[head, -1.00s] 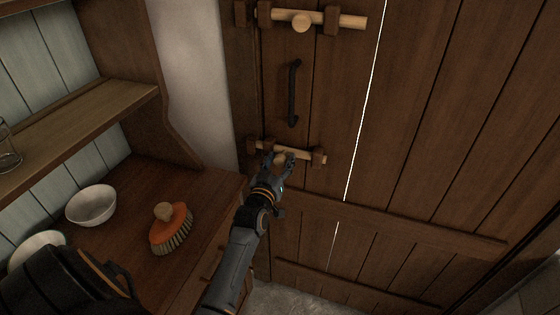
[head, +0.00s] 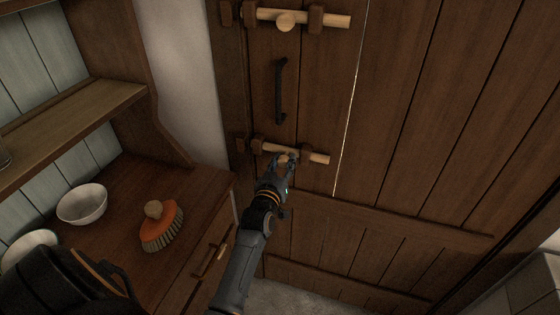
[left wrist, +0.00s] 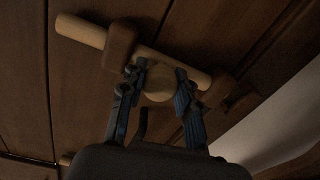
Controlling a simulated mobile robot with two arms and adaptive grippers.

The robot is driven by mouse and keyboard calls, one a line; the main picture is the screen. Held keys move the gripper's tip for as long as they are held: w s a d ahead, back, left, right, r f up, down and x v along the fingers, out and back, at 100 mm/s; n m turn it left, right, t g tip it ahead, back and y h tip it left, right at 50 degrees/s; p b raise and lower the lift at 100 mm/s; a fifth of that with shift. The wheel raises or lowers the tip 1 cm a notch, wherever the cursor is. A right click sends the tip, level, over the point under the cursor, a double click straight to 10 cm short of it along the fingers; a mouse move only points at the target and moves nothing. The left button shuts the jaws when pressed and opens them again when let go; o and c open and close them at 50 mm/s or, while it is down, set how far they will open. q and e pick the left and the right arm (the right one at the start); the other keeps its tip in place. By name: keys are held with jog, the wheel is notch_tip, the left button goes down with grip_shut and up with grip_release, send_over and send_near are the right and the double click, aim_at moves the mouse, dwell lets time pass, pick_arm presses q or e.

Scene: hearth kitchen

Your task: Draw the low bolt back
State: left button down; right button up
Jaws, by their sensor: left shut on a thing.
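The low bolt is a pale wooden rod (head: 320,158) in dark wooden brackets (head: 306,153), low on the plank door. Its right end sticks out well past the right bracket. No rod shows between the left bracket and the keeper (head: 240,145) on the frame. My left gripper (head: 284,160) is at the rod's round knob and partly hides it. In the left wrist view the fingers (left wrist: 158,84) are shut on the knob (left wrist: 157,90), one on each side, with the rod (left wrist: 82,31) beyond. My right gripper is out of view.
The upper bolt (head: 335,20) also sticks out to the right, above a black handle (head: 281,92). At left, a wooden counter (head: 120,245) bears an orange brush (head: 163,227) and white bowls (head: 82,204). A drawer handle (head: 210,262) is near my left arm.

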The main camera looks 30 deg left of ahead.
pick_arm(q)
jog(key=c, duration=1.2)
grip_release()
jog(key=shift+d, duration=0.15)
jog(key=shift+o, duration=1.3)
jog(key=shift+w+d, duration=0.1)
jog(key=shift+d, duration=0.15)
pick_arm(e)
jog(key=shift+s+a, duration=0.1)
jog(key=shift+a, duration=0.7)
pick_arm(q)
jog(key=shift+s+f, duration=0.1)
jog(key=shift+s, duration=0.4)
jog(key=v, duration=1.1)
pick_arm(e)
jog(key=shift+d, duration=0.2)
pick_arm(q)
jog(key=shift+w+d, duration=0.1)
jog(key=shift+d, duration=0.05)
